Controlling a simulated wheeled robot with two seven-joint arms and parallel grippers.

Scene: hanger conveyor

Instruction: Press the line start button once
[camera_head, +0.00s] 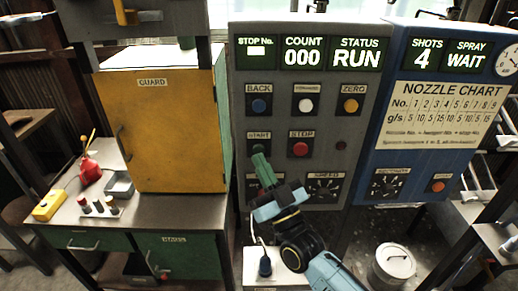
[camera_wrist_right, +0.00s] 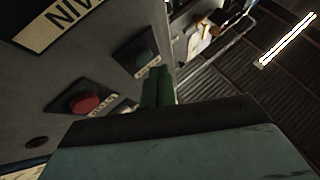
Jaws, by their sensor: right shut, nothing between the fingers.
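The line start button is a green button (camera_wrist_right: 145,57) on a dark square plate, seen in the right wrist view. In the head view its START label (camera_head: 258,135) shows on the grey panel (camera_head: 345,150), and my fingertips mostly hide the button. My right gripper (camera_head: 259,154) is shut and empty, its green fingers pointing up at the button's place. In the right wrist view the gripper's fingers (camera_wrist_right: 158,86) are just beside the button; I cannot tell whether they touch it. The STATUS display (camera_head: 357,59) reads RUN and the COUNT display (camera_head: 303,57) reads 000. My left gripper is not in view.
The red stop button (camera_head: 300,149) is just right of the start button. Blue back (camera_head: 259,105), white (camera_head: 305,104) and yellow zero (camera_head: 351,105) buttons sit above. A speed dial (camera_head: 323,187) is below. A yellow guard (camera_head: 160,130) stands left, a blue spray panel (camera_head: 440,165) right.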

